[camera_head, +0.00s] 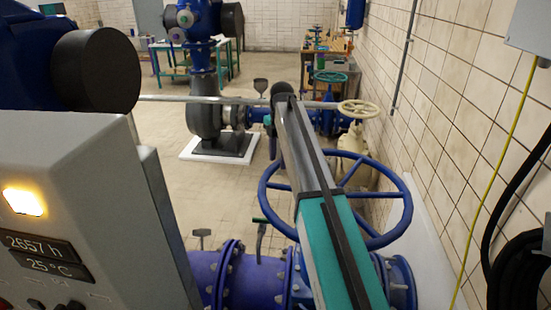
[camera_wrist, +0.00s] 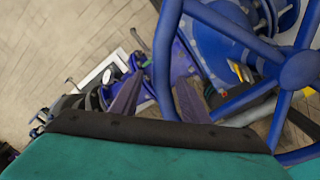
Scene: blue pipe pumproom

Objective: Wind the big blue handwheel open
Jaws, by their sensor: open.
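The big blue handwheel (camera_head: 407,205) lies roughly level above the blue pipework in the head view. My teal and grey arm crosses in front of it and hides its middle. In the wrist view, the wheel (camera_wrist: 165,45) fills the right side, with its hub and spokes at the right edge. My gripper (camera_wrist: 160,82) is open, with its two dark fingers apart. The wheel's rim passes across the gap between the fingers in this view. I cannot tell whether they touch it or how deep it sits. The fingers are not clear in the head view.
A grey control panel (camera_head: 85,215) with a lit amber lamp stands close at left. The tiled wall (camera_head: 445,110) runs along the right, with a yellow cable and dark hoses. A smaller cream handwheel (camera_head: 360,108) stands beyond. The tiled floor (camera_head: 165,120) is open at centre left.

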